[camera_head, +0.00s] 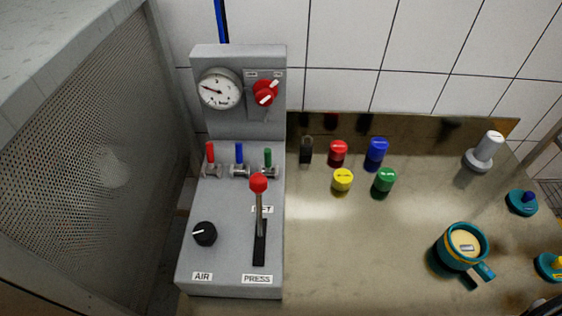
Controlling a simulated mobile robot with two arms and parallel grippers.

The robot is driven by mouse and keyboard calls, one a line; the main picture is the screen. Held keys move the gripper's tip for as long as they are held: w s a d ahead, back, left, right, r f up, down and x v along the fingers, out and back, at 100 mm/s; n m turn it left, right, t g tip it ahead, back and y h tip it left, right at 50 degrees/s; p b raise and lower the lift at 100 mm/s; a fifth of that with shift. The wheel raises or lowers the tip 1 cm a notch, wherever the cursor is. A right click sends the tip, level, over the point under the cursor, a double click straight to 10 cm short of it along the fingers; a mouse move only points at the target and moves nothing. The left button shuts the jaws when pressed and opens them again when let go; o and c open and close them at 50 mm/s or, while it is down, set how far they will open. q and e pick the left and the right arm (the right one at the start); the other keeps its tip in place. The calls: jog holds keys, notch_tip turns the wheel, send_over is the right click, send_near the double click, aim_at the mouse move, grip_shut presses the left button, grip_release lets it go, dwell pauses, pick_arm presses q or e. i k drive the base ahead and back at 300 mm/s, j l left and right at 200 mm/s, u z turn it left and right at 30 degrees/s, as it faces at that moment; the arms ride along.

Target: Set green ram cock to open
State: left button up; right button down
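The green ram cock (267,158) is the rightmost of three small cocks on the grey press console (215,270). Its green handle stands upright above a metal valve body, as do the handles of the red cock (210,153) and the blue cock (239,154) to its left. The red-knobbed lever (259,200) rises just in front of the green cock, with its knob close below it in the picture. Neither of my grippers can be made out in the head view.
A pressure gauge (219,89) and red rotary knob (265,93) are on the console's upright panel; a black AIR knob (204,233) is below. Several coloured cylinders, such as the yellow one (342,179), and a teal handled cup (461,245) stand right. A perforated panel (80,170) borders the left.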

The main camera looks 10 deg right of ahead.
aim_at(269, 171)
jog(key=k, duration=1.35)
